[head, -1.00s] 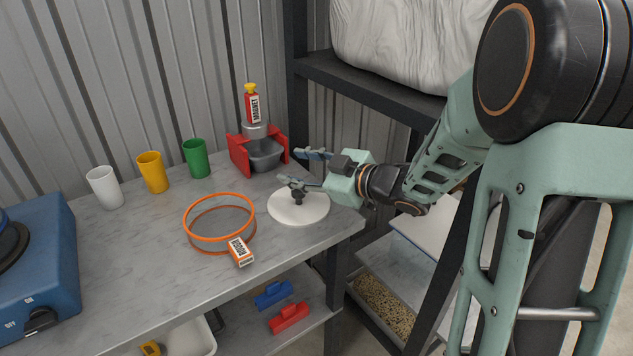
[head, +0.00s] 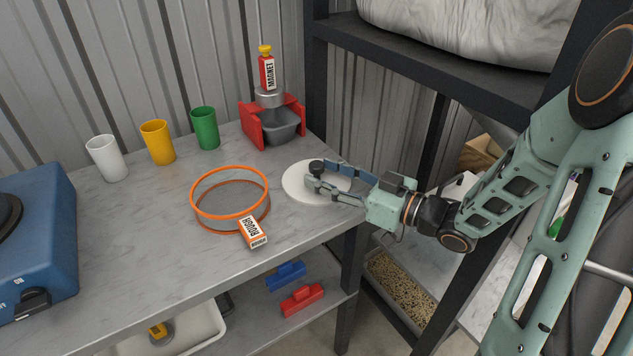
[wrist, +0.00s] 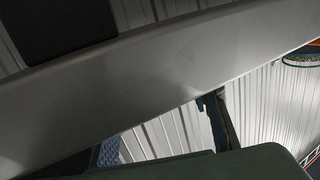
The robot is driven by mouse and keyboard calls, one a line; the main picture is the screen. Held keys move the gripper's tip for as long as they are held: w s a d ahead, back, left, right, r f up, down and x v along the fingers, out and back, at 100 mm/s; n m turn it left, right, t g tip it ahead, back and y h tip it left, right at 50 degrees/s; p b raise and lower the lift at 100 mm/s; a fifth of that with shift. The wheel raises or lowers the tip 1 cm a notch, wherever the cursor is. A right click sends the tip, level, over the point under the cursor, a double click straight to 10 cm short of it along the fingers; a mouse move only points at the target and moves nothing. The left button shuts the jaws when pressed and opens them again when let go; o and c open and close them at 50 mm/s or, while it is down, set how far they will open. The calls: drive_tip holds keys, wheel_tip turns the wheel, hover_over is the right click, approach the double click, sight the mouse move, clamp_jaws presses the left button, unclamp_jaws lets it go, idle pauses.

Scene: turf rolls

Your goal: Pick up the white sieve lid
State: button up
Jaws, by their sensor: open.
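The white sieve lid (head: 294,187) is a flat round disc with a dark knob (head: 316,165), lying on the grey worktop near its right end. My gripper (head: 313,175) reaches in from the right, low over the lid. Its fingers are open, with their tips close around or beside the knob; I cannot tell whether they touch it. The fingers cover the right part of the lid. In the wrist view the lid cannot be made out clearly.
An orange-rimmed sieve (head: 229,215) with a tag marked ROUGH (head: 253,232) stands left of the lid. Behind is a red stand (head: 249,124) with a metal pan and red bottle (head: 267,72). A dark shelf post (head: 317,100) rises behind my gripper.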

drive_tip(key=shift+x, duration=1.3)
drive_tip(key=shift+f, duration=0.1)
clamp_jaws()
drive_tip(key=shift+w+r, duration=0.1)
drive_tip(key=shift+r, duration=0.15)
